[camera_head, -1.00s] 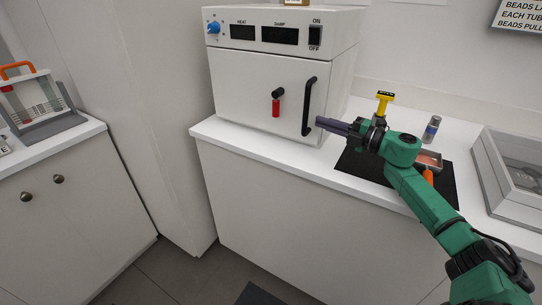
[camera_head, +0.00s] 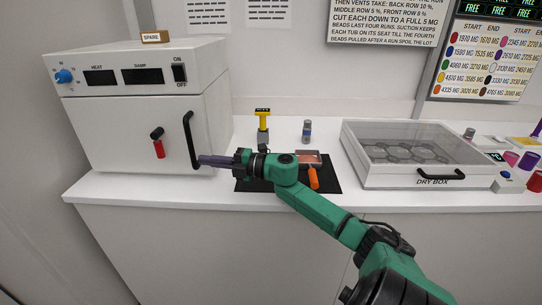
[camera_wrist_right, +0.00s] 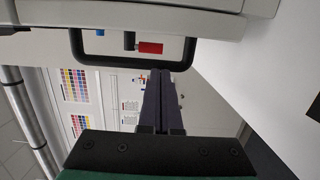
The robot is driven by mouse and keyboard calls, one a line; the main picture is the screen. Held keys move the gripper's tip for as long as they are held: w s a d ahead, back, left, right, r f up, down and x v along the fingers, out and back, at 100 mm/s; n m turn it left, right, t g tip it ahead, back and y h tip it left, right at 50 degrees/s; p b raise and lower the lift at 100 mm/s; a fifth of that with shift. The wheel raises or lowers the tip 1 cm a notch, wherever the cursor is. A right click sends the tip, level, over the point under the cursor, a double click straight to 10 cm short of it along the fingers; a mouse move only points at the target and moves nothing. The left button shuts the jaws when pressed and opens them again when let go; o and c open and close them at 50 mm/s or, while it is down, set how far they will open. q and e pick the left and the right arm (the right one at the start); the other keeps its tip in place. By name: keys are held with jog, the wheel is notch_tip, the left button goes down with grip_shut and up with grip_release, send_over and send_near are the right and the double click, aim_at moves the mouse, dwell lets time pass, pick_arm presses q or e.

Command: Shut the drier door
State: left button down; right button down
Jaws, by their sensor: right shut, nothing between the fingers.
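The white drier (camera_head: 150,105) stands at the left of the counter. Its front door (camera_head: 115,135) looks flush with the body in the head view; I cannot tell whether a thin gap is left. The door has a black upright bar handle (camera_head: 188,138) near its right edge and a latch lever with a red grip (camera_head: 159,149) hanging down. My right gripper (camera_head: 201,160) is shut and empty, its fingertips at the handle's lower end. In the right wrist view the fingertips (camera_wrist_right: 160,73) are close to the handle (camera_wrist_right: 95,61); contact is unclear. My left gripper is not in view.
A black mat (camera_head: 325,180) holds an orange-handled tool (camera_head: 313,178) and a small tray. A yellow-topped tool (camera_head: 263,120) and a small vial (camera_head: 307,131) stand behind. A clear-lidded dry box (camera_head: 366,172) is to the right. The counter front edge is clear.

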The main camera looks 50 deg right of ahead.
jog(key=s+a+p, duration=0.2)
jog(key=s+a, duration=0.1)
jog(key=a, duration=0.6)
jog(key=s+a+p, duration=0.3)
jog(key=s+a, duration=0.1)
jog(key=a, duration=0.6)
jog(key=b+v, duration=0.3)
jog(key=v, duration=0.6)
jog(key=w+d+f+m+h+p, duration=0.1)
jog(key=w+d+f+m+h, duration=0.1)
jog(key=d+f+m+h, duration=0.95)
jog(key=s+d+f+m+g, duration=0.2)
jog(key=d+f, duration=0.1)
jog(key=f, duration=0.7)
jog(key=s+d+f+m+g+y+p, duration=0.1)
jog(key=s+d+f, duration=0.2)
jog(key=f, duration=0.7)
jog(key=shift+s+d+f+m+g, duration=0.2)
jog(key=shift+d+m+g, duration=0.05)
jog(key=shift+m+g, duration=0.15)
jog(key=shift+y, duration=0.25)
